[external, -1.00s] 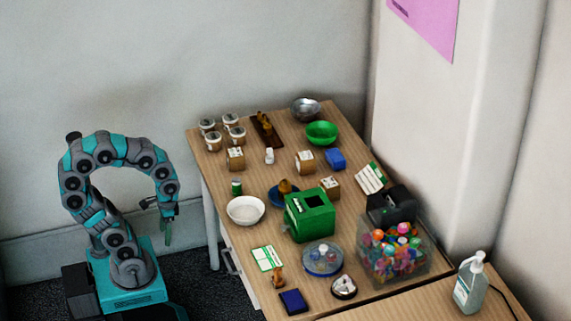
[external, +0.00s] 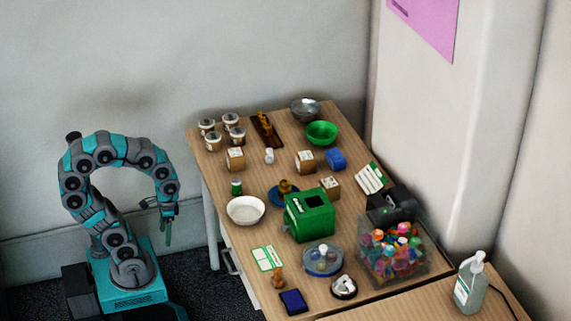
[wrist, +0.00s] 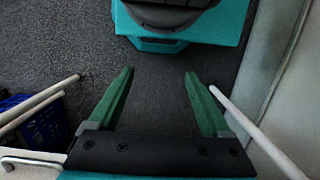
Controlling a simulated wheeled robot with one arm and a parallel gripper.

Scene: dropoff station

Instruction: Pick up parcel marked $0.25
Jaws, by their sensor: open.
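Three small brown parcels with white labels stand on the wooden table in the external view. One parcel (external: 235,159) is at the left near the lidded cups, one parcel (external: 305,162) is near the middle, and one parcel (external: 329,188) is partly hidden behind the green box. The price marks are too small to read, so I cannot tell which is $0.25. My gripper (external: 168,232) hangs left of the table, pointing down and apart from every parcel. In the wrist view my gripper (wrist: 158,85) is open and empty over the dark floor.
The table (external: 222,278) is crowded. A green box (external: 310,219), a white bowl (external: 246,210), a blue plate, a green bowl (external: 321,132) and a clear tub of colourful items (external: 393,258) stand on it. A blue crate (wrist: 36,124) shows on the floor in the wrist view.

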